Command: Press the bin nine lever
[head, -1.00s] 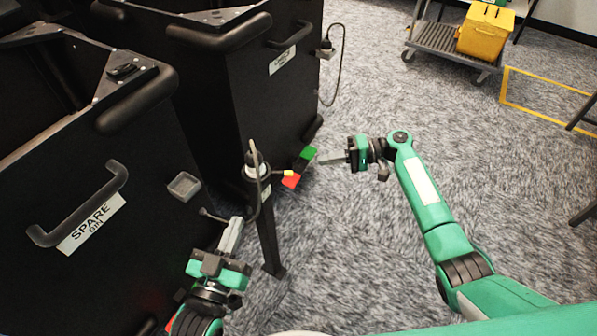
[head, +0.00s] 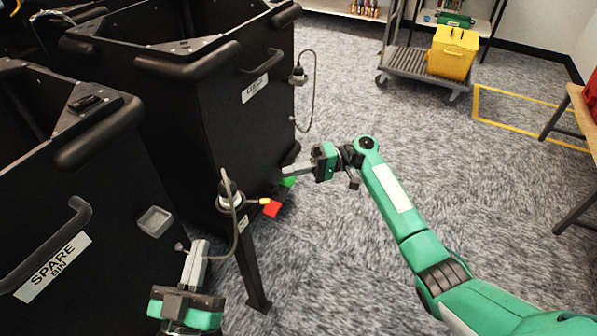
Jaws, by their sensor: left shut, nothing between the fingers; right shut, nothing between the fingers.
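A black post (head: 251,272) stands in front of the bins, with a round head (head: 232,202) and a cable. A short yellow-tipped arm (head: 264,201) ends by a red pad (head: 271,208), and a green pad (head: 288,182) lies just behind. No readable label says bin nine, so I cannot tell which part is its lever. My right gripper (head: 284,171) is shut and empty, its fingertips overlapping the green pad's upper edge; contact is unclear. My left gripper (head: 199,244) is shut and empty, pointing up beside the post, left of it.
A black bin (head: 165,210) marked SPARE BIN, with a handle and a small grey square cup (head: 155,221), stands at left. Another labelled black bin (head: 225,130) stands behind the post. A grey cart (head: 410,68) carries a yellow box (head: 452,52).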

